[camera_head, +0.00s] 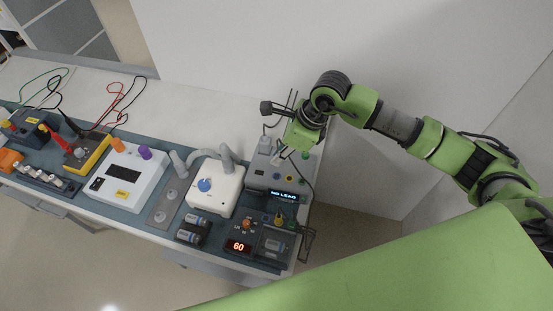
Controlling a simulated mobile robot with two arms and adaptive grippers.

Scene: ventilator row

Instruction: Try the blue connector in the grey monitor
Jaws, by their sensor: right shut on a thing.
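The grey monitor (268,180) stands near the right end of the bench. Its display (284,196) reads "NO LEAD". A row of small coloured sockets (289,178) is on its top face. My right gripper (281,147) comes in from the right and points down over the monitor's back part. It is shut on what looks like a connector with a thin dark cable. My wrist hides most of it, and I see no blue on it. I cannot tell whether it touches the monitor. My left gripper is not in view.
A white device with a blue knob (204,185) and a pale hose stands left of the monitor. Other instruments with leads fill the bench's left; a wall stands behind.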

